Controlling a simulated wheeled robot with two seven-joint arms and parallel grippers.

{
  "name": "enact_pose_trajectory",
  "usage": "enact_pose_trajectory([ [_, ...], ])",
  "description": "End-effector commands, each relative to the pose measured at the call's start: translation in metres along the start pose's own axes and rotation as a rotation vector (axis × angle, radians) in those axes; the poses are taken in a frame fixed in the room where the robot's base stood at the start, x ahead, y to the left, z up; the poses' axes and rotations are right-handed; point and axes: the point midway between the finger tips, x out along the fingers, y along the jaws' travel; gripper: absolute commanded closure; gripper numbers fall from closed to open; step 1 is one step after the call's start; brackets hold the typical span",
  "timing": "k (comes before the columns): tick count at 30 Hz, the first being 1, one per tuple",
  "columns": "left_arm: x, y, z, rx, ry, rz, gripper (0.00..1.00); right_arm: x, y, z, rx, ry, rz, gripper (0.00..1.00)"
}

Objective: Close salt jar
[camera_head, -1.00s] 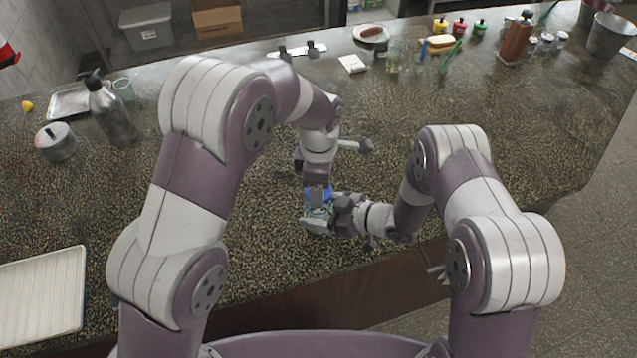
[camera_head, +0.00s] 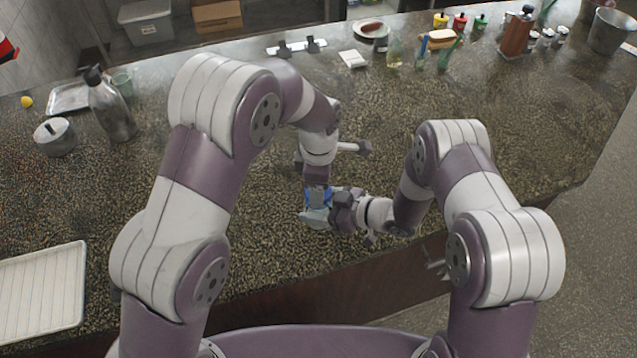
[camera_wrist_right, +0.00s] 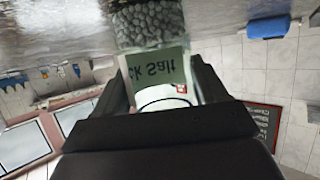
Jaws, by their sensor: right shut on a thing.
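The salt jar (camera_head: 314,218) is at the middle front of the counter in the head view, small and partly hidden by my grippers. In the right wrist view the jar (camera_wrist_right: 158,66) shows close up with a green label reading "ck Salt" upside down and dark grains behind glass. My right gripper (camera_head: 338,212) is shut on the jar from the right; its dark fingers flank the label. My left gripper (camera_head: 317,188) points down at the jar's top. A blue part (camera_head: 326,194), perhaps the lid, shows between the grippers. Whether the left jaws grip it, I cannot tell.
A white ribbed tray (camera_head: 42,295) lies at front left. A dark bottle (camera_head: 110,108) and a round metal pot (camera_head: 56,137) stand at back left. Plate, condiments and several small containers line the back edge. The counter right of my arms is clear.

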Motion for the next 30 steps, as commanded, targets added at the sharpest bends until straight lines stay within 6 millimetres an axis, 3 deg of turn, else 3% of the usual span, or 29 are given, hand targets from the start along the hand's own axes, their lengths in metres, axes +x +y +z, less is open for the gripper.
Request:
enact_pose_trajectory([
  [13, 0.0093, 0.0, 0.0, 0.0, 0.0, 0.0, 0.67, 0.0, 0.0, 0.0001, 0.0, 0.0, 0.0, 0.83],
  [14, 0.0089, 0.0001, 0.0001, 0.002, 0.0, 0.0, 0.67, 0.0, 0.0, 0.0001, 0.0, 0.0, 0.0, 1.0],
  [16, 0.0087, 0.0002, 0.0001, 0.046, 0.0, 0.001, 0.67, 0.0, 0.0, 0.0001, 0.0, 0.0, 0.0, 1.0],
  [24, 0.0086, 0.0, -0.0001, 0.709, 0.0, 0.002, 0.67, 0.0, -0.0001, 0.0002, 0.0, -0.001, 0.0, 1.0],
  [30, 0.0089, -0.0003, -0.0002, 0.897, 0.0, 0.001, 0.67, -0.0001, 0.0, 0.0003, 0.001, -0.001, 0.0, 1.0],
])
